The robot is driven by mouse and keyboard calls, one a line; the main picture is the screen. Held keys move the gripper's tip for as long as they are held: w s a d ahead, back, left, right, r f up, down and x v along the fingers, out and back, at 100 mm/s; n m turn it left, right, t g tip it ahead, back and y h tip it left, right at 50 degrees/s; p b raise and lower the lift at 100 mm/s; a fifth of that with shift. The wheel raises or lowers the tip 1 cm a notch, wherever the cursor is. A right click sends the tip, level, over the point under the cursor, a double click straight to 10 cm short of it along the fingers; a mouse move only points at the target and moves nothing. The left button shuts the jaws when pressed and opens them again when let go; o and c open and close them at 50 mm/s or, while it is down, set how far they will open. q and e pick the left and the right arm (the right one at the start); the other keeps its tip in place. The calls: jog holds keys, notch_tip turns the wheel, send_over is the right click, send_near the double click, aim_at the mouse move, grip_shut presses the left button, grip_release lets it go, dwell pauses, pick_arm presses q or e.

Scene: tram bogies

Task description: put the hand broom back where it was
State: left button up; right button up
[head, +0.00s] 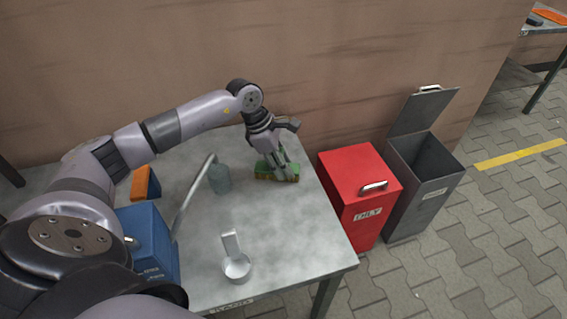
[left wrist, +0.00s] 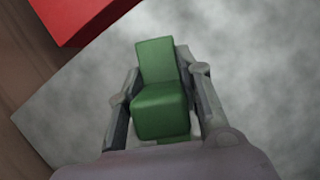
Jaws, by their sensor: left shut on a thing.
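The green hand broom (head: 290,178) is at the far right part of the grey metal table, with brownish bristles low on its side. My left gripper (head: 275,165) reaches down over it and is shut on it. In the left wrist view the green broom (left wrist: 160,105) sits between the two fingers of the left gripper (left wrist: 160,85), which touch or nearly touch its sides. The broom is at or just above the tabletop; I cannot tell whether it rests there. My right gripper is not in view.
The wall (head: 330,60) is behind.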

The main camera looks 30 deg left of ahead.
aim_at(267, 169)
pick_arm(q)
jog(key=shift+f, duration=0.1)
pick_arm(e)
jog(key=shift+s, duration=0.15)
pick_arm(q)
jog(key=o, duration=1.1)
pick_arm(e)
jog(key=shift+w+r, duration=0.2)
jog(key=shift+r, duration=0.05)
pick_arm(q)
jog(key=p+v, duration=0.1)
jog(key=v, duration=1.1)
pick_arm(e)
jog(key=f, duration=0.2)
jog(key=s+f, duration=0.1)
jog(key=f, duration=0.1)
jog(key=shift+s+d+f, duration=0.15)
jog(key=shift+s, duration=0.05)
